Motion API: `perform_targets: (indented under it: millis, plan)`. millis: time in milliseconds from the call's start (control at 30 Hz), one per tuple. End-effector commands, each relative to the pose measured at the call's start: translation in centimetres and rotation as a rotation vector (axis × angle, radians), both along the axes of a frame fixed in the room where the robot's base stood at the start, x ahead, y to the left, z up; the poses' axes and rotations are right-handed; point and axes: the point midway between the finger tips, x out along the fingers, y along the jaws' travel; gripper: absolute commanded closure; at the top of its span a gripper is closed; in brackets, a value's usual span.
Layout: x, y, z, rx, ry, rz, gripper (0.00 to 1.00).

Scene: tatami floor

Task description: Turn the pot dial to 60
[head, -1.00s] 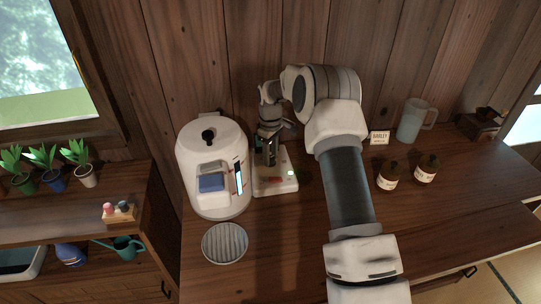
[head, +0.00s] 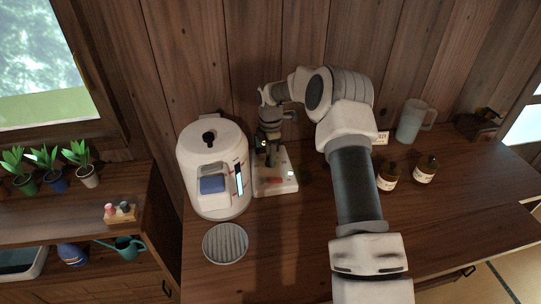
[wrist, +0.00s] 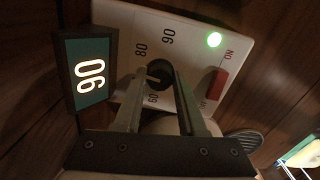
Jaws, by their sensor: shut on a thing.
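The dark round pot dial (wrist: 159,73) sits on a white control panel (wrist: 128,20), with printed marks 60, 80 and 90 around it. My gripper (wrist: 160,75) is shut on the dial, one finger on each side. The dial's pointer is too dark to read surely. A lit display (wrist: 90,68) beside the panel appears to read 90. A red switch (wrist: 215,84) and a lit green lamp (wrist: 214,40) are on the panel. In the head view, my gripper (head: 271,157) points down over the panel (head: 284,186) and hides the dial.
A white water boiler (head: 212,155) stands close on the left, with a round grille (head: 225,243) in front. Two brown jars (head: 388,176) and a pitcher (head: 413,120) stand to the right. A wooden wall is behind.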

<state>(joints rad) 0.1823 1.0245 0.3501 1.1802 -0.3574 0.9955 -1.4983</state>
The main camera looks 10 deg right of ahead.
Motion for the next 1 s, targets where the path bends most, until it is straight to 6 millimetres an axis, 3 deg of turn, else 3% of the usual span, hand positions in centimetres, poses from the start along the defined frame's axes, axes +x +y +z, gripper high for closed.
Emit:
perform_targets:
  millis: [1000]
  plan:
    - [0.1, 0.05, 0.25, 0.001, -0.004, 0.964, 1.0]
